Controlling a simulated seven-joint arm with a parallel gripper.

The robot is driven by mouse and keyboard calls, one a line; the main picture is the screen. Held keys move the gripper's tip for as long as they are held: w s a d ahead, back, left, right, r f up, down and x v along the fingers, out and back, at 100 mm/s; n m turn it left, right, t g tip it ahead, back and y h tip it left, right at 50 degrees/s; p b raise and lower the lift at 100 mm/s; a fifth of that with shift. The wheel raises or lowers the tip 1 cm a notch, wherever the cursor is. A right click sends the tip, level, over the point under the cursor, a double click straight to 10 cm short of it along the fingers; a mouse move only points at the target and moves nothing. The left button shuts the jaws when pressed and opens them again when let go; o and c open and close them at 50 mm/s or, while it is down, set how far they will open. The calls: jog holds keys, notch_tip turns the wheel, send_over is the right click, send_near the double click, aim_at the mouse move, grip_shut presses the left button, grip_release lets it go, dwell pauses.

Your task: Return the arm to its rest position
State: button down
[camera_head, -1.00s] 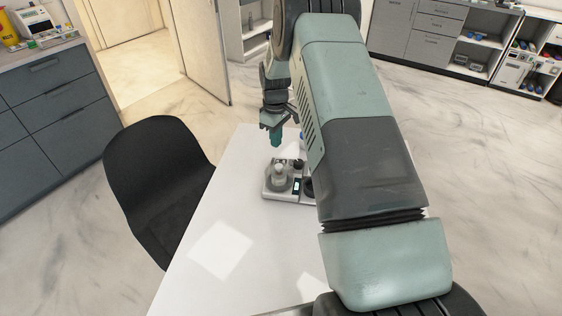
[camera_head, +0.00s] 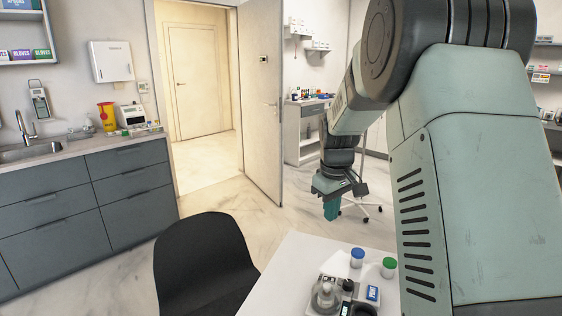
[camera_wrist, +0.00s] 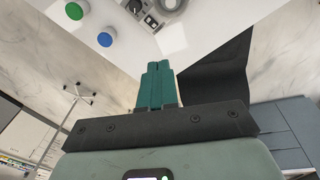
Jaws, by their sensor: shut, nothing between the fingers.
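My gripper (camera_head: 333,208) hangs at the end of my arm, above and beyond the far side of the white table (camera_head: 284,272) in the head view. In the wrist view its teal fingers (camera_wrist: 156,84) are pressed together with nothing between them. The gripper is apart from everything on the table. My arm's large upper links cover the right side of the head view and hide part of the table.
On the table stand a device with a glass vessel (camera_head: 325,294), a blue-capped jar (camera_head: 357,257) and a green-capped jar (camera_head: 388,267). A black chair (camera_head: 205,262) stands left of the table. Grey drawers (camera_head: 90,200) line the left wall. An open door (camera_head: 258,100) is behind.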

jog(key=s+a+r+m+t, duration=0.1)
jog(key=s+r+m+t, duration=0.15)
jog(key=s+r, duration=1.3)
jog(key=s+f+m+t, duration=0.1)
jog(key=s+m, duration=0.3)
jog(key=s, duration=1.3)
jog(key=shift+s+a, duration=0.2)
jog(key=shift+s, duration=0.2)
jog(key=shift+t, duration=0.25)
